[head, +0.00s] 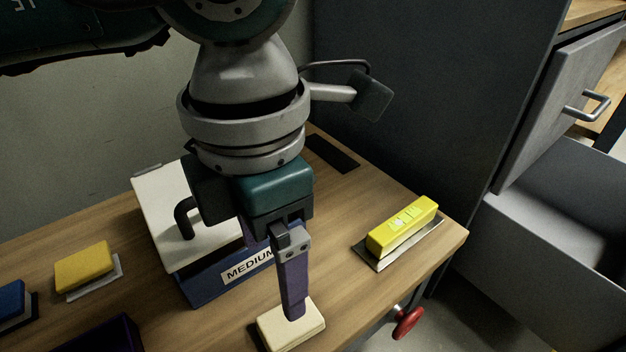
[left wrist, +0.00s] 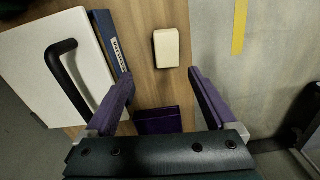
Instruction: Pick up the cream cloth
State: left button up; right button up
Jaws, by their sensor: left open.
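The cream cloth (head: 290,328) is a small folded block near the front edge of the wooden table, below my left gripper (head: 292,308) in the head view. In the left wrist view the cream cloth (left wrist: 166,48) lies flat on the wood, ahead of and between the fingertips of my left gripper (left wrist: 160,74). The purple fingers are spread wide with nothing between them. In the head view the near finger overlaps the cloth; whether it touches cannot be told. My right gripper is not in view.
A blue box labelled MEDIUM (head: 212,284) with a white lid and black handle stands close beside the cloth. A yellow block (head: 402,226) sits on a metal plate at right. A yellow cloth (head: 84,265), a blue item (head: 10,300) and a purple item (head: 105,338) are at left.

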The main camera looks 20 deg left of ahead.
pick_arm(q)
jog(key=b, duration=0.3)
send_over(277, 334)
jog(key=w+d, duration=0.1)
jog(key=w, duration=0.1)
notch_tip(277, 334, down, 4)
jog(key=shift+w+f, duration=0.15)
jog(key=shift+a+f, duration=0.1)
jog(key=shift+f, duration=0.1)
jog(key=f+b, duration=0.4)
jog(key=shift+s+f, duration=0.2)
jog(key=shift+f, duration=0.2)
jog(key=shift+r, duration=0.15)
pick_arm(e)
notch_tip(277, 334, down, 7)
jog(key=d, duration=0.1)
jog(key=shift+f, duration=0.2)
pick_arm(q)
jog(key=shift+c, duration=0.5)
jog(key=c, duration=1.3)
